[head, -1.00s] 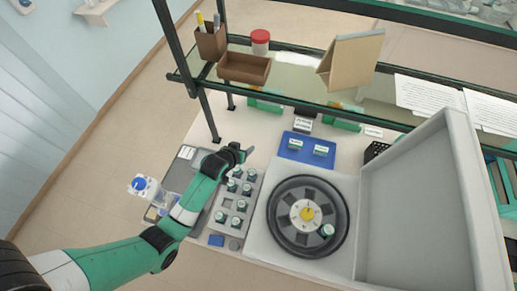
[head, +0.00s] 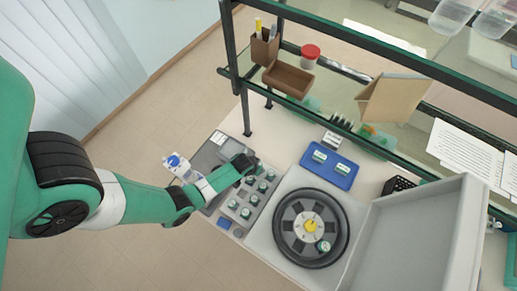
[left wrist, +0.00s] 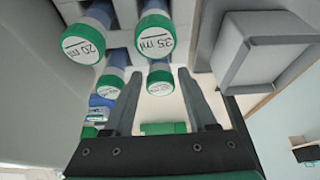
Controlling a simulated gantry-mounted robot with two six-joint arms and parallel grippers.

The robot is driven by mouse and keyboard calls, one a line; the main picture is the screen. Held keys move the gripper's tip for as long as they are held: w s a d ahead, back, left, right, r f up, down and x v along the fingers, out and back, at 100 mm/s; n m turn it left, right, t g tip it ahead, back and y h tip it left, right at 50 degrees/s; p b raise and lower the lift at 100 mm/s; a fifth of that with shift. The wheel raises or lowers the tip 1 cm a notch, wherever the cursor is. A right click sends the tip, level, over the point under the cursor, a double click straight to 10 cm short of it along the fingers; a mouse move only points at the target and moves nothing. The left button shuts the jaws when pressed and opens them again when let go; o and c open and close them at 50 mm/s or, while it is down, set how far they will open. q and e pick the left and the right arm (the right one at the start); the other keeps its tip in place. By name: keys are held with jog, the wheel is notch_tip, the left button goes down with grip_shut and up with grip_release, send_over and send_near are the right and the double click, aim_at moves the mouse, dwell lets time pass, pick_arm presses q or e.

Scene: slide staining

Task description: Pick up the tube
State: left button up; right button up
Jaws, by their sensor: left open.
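Several green-capped tubes (head: 254,199) stand in a grey rack (head: 224,211) left of the centrifuge. My left gripper (head: 248,163) is at the rack's far end, above or beside the farthest tubes; the head view does not settle its height. In the left wrist view my left gripper (left wrist: 160,84) is open. A green-capped tube (left wrist: 160,84) shows between its fingertips, and contact cannot be told. Tubes marked "20 ml" (left wrist: 84,44) and what looks like "25 ml" (left wrist: 155,40) show beyond. Another tube (head: 324,246) sits in the centrifuge rotor (head: 296,207). My right gripper is out of view.
The centrifuge's raised lid (head: 425,235) stands at the right. A blue tray (head: 345,181) with two small labelled items lies behind the centrifuge. A glass shelf with a brown tray (head: 288,81) overhangs the back. A bottle with a blue cap (head: 174,160) is left of my gripper.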

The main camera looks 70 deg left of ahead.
pick_arm(q)
jog(key=b+x, duration=0.1)
jog(key=x, duration=0.2)
jog(key=shift+w+a+f, duration=0.1)
jog(key=shift+f, duration=0.1)
jog(key=shift+r, duration=0.1)
grip_shut()
jog(key=shift+r, duration=0.1)
